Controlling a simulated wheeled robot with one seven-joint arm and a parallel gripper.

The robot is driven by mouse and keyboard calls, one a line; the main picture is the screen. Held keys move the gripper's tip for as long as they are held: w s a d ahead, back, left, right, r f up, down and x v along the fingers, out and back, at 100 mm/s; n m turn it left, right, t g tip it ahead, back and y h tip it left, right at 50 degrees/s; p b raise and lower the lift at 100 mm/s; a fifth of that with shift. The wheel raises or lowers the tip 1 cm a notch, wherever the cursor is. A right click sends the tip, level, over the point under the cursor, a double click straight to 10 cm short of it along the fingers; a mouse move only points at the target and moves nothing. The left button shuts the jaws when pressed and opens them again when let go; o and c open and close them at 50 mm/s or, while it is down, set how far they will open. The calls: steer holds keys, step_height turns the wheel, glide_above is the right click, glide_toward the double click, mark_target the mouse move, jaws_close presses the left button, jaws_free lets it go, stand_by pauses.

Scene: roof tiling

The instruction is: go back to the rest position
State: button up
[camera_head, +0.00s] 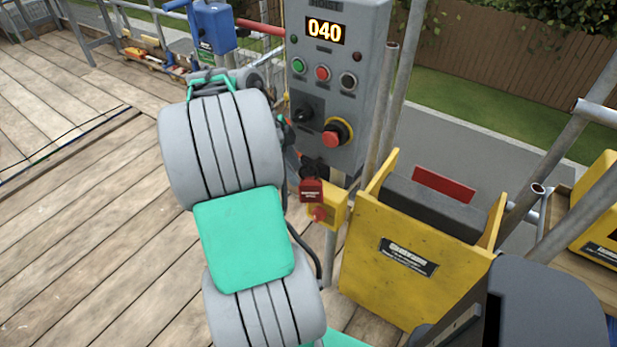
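My grey and green arm fills the middle left of the view and hides part of what stands behind it. My gripper cannot be made out; no fingertips show. The grey hoist control box (334,85) stands just right of the arm on a post. Its lit display (326,30) reads 040. Below it are green, red and pale buttons, a black selector (307,113) and a red emergency stop (336,132) on a yellow ring. A dark knob with a red tag (311,190) hangs below the box, by a small yellow box (328,207).
A yellow open-sided bin (411,270) with a dark grey block stands right of the post. Scaffold tubes (563,130) rise at the right, by a yellow case (600,215). A blue device (213,28) is behind the arm. The plank deck (75,230) at left is mostly clear.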

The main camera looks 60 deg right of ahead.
steer(key=w+a+f+n, duration=0.2)
steer(key=w+n, duration=0.6)
steer(key=w, duration=0.2)
steer(key=a+f+n+t, duration=0.2)
steer(key=a+f+n, duration=0.5)
steer(key=a+n, duration=0.6)
steer(key=w+a+r+n+t+y+p, duration=0.1)
steer(key=a+r+n, duration=0.4)
steer(key=a, duration=0.6)
steer(key=a+r+n+t+p, duration=0.1)
steer(key=a+r+n+t, duration=0.3)
steer(key=a, duration=0.8)
step_height(320, 180, up, 3)
steer(key=shift+w+a+r+n+y+p, duration=0.15)
steer(key=shift+w+a+n+y+p, duration=0.2)
steer(key=shift+n, duration=0.65)
steer(key=shift+d, duration=0.1)
